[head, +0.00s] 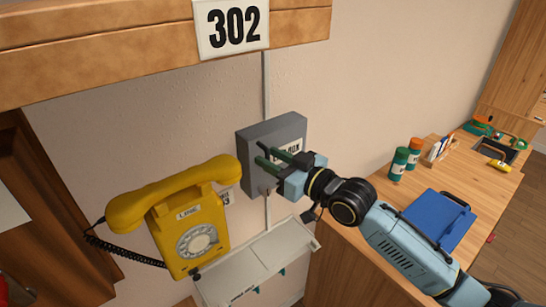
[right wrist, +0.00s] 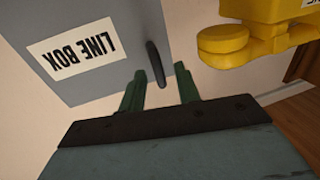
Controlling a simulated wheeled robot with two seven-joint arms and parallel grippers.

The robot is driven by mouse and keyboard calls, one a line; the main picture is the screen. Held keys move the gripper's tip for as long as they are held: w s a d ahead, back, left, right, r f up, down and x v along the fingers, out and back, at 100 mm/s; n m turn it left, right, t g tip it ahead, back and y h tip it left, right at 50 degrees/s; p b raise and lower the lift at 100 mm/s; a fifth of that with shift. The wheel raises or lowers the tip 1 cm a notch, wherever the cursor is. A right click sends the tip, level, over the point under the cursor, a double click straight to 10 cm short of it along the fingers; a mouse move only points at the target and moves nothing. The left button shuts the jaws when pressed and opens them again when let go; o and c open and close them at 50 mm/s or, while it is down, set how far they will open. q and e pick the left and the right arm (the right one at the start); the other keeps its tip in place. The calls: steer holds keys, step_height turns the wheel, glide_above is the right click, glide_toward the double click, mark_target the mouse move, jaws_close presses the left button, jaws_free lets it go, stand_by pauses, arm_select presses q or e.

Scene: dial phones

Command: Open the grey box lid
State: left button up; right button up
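The grey box (head: 262,131) is fixed to the wall right of the yellow phone, and its lid looks shut. It carries a white label reading LINE BOX. In the right wrist view the grey lid (right wrist: 95,85) shows upside down, with a dark upright handle (right wrist: 156,63) near its edge. My right gripper (head: 261,154) is in front of the box. In the right wrist view its two green fingers (right wrist: 160,78) are apart, with the handle just beyond the gap between them. I cannot tell whether they touch it. My left gripper is not in view.
The yellow dial phone (head: 192,226) hangs close to the left of the box. A pale shelf (head: 256,266) is below. A wooden counter (head: 400,262) at right holds a blue clipboard (head: 437,219), cans (head: 399,163) and a small tray. A 302 sign (head: 232,27) is above.

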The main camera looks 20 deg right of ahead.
jaws_close()
stand_by(0.5)
